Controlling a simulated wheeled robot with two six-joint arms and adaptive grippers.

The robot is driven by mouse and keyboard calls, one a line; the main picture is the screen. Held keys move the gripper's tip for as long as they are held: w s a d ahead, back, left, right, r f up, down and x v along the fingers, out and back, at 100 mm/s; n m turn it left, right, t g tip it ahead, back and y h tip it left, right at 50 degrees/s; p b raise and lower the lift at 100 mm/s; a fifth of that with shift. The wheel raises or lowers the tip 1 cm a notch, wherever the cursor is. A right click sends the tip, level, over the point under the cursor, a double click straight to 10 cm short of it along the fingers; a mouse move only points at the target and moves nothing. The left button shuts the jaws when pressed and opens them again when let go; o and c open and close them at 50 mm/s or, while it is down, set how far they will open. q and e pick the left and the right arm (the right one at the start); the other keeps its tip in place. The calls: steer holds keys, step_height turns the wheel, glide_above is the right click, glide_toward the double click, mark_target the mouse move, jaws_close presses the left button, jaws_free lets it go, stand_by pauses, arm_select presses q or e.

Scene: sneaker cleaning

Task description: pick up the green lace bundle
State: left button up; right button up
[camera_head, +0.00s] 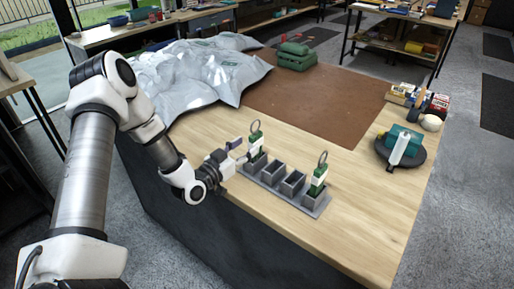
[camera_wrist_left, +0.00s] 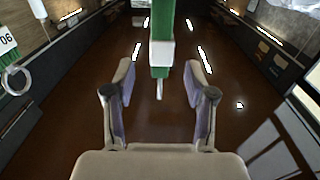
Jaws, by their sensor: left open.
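A green lace bundle (camera_head: 256,141) with a pale band and a ring on top stands upright in the left end slot of a grey slotted holder (camera_head: 268,176). A second, similar green bundle (camera_head: 320,177) stands in the right end slot. My left gripper (camera_head: 241,152) is open just left of the first bundle, level with it above the table. In the left wrist view a green bundle (camera_wrist_left: 161,45) with a pale band lies ahead of and between the spread fingers (camera_wrist_left: 160,78); I see no contact. My right gripper is not in view.
The middle slots of the holder look empty. A dark round stand (camera_head: 400,153) with a white tube and small boxes (camera_head: 418,98) are at the right.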

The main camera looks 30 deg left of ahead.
mark_target(250, 144)
arm_select(q)
steer(key=w, duration=0.4)
steer(key=w+p, duration=0.1)
steer(key=w, duration=0.1)
steer(key=shift+d+f, duration=0.3)
steer(key=shift+f, duration=0.1)
steer(key=shift+s+a+r, duration=0.1)
steer(key=shift+s+r, duration=0.05)
steer(key=shift+s, duration=0.2)
steer(key=shift+c, duration=0.7)
steer(key=shift+s, duration=0.15)
steer(key=c, duration=0.5)
jaws_close()
